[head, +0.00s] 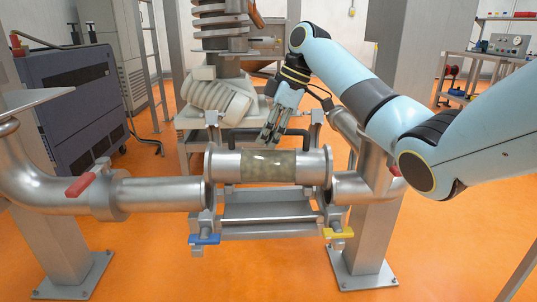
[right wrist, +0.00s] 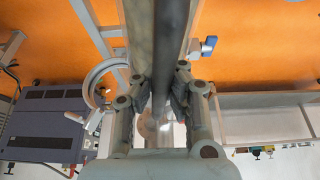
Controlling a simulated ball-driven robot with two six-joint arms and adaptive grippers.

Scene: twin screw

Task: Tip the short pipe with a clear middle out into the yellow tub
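The short pipe (head: 268,166) has steel ends and a cloudy, see-through middle. It lies level on a steel cradle (head: 268,212) between two fixed pipes. A dark handle bar (head: 243,132) runs behind it. My right gripper (head: 274,132) points down behind the pipe's middle, at the handle. In the right wrist view, my right gripper's pads (right wrist: 162,92) lie close on both sides of a dark bar (right wrist: 170,45); whether they press on it cannot be told. The yellow tub does not show in either view. My left gripper is not in view.
A left fixed pipe (head: 160,193) with a red lever (head: 82,184) and a right fixed pipe (head: 358,188) flank the cradle. A blue lever (head: 204,239) and a yellow lever (head: 338,233) stick out at its front. Orange floor (head: 270,270) in front is clear.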

